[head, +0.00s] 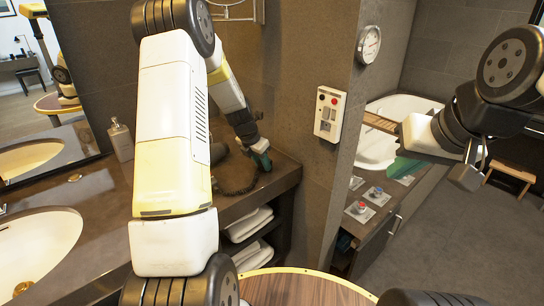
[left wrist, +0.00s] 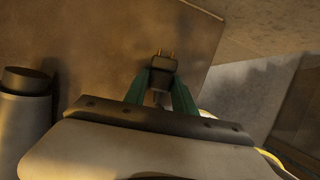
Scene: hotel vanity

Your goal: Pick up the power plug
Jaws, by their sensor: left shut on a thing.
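The power plug (left wrist: 162,66) is dark with copper-coloured prongs pointing up in the left wrist view. It sits between the green fingertips of my left gripper (left wrist: 160,84), which is shut on it. In the head view my left gripper (head: 262,160) is over the right end of the dark counter, near the wall; the plug is too small or hidden to make out there. A dark coiled thing (head: 236,176), perhaps the cord, lies on the counter beside it. My right gripper (head: 430,156), with green showing at its end, is at the right, away from the counter.
A wall box (head: 329,114) with a red button and a round dial (head: 368,44) are on the wall to the right. A soap bottle (head: 121,140) and a sink (head: 40,245) are at the left. Towels (head: 248,224) lie on shelves below the counter.

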